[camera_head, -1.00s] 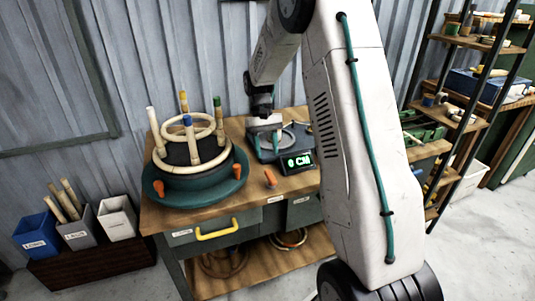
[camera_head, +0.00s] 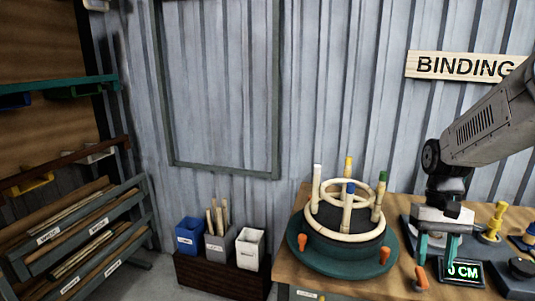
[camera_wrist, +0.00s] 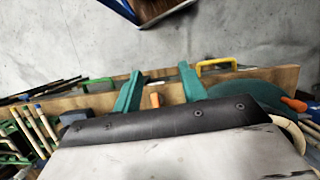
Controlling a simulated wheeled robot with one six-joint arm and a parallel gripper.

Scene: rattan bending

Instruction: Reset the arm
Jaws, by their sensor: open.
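My arm reaches in from the right in the head view. My gripper (camera_head: 437,257) points down over the workbench (camera_head: 345,286), beside the small display reading in CM (camera_head: 465,273). Its two teal fingers are apart with nothing seen between them. In the wrist view the open fingers (camera_wrist: 160,71) extend past the dark gripper body, above the bench edge. The rattan frame (camera_head: 347,239), with pale rings and upright posts with coloured tops, stands on the round green base (camera_head: 310,263) left of my gripper.
Orange pegs (camera_head: 421,279) stand near the base. A yellow post fixture (camera_head: 492,223) is right of my gripper. A rack of rattan rods (camera_head: 80,235) stands far left. A BINDING sign (camera_head: 463,66) hangs behind.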

